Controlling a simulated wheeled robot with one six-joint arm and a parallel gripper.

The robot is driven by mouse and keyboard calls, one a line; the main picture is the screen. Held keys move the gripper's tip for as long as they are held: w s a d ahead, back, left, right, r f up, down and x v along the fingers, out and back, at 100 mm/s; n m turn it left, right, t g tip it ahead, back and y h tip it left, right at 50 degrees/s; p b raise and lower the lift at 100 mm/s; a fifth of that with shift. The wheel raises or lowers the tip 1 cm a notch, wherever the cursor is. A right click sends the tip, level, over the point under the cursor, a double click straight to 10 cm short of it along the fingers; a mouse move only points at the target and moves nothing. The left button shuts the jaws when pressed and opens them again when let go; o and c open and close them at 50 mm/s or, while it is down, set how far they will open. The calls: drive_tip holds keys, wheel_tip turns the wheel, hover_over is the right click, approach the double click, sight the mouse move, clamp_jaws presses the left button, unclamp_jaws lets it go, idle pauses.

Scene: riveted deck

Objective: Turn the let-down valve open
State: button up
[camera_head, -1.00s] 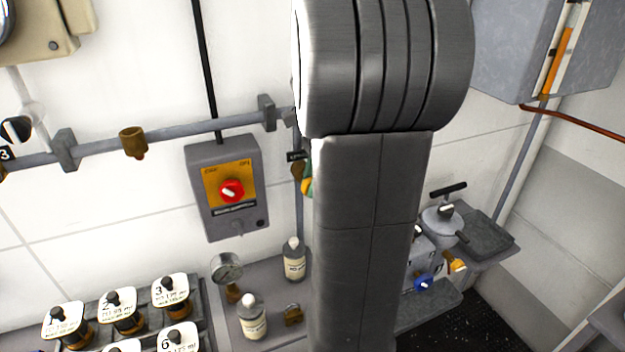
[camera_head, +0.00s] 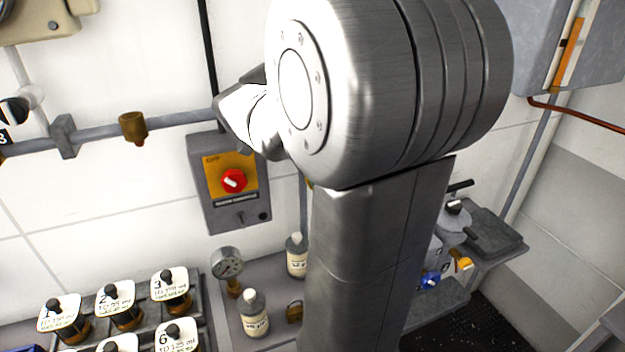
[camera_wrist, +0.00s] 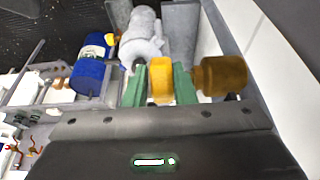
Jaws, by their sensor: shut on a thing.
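In the wrist view, my gripper (camera_wrist: 160,82) has its two green fingers on either side of a yellow handle (camera_wrist: 161,91), shut on it. This looks like the let-down valve's handle, but I can read no label on it. A brass fitting (camera_wrist: 219,76) is just right of the right finger. A pale grey rounded body (camera_wrist: 142,36) lies beyond the fingers. In the head view, my arm hides my gripper and nearly all of the valve.
In the wrist view, a blue cylinder (camera_wrist: 88,77) is close left of the fingers. In the head view, a red-knobbed switch box (camera_head: 236,213), a gauge (camera_head: 227,263), bottles (camera_head: 254,313) and a rack of labelled jars (camera_head: 195,287) stand left of my arm.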

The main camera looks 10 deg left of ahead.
idle(0.4)
drive_tip(key=o, duration=1)
drive_tip(key=v, duration=0.7)
drive_tip(key=b+v, duration=0.1)
drive_tip(key=v, duration=0.5)
drive_tip(key=shift+s+a+r, duration=0.2)
drive_tip(key=shift+a+r, duration=0.05)
drive_tip(key=shift+a, duration=0.1)
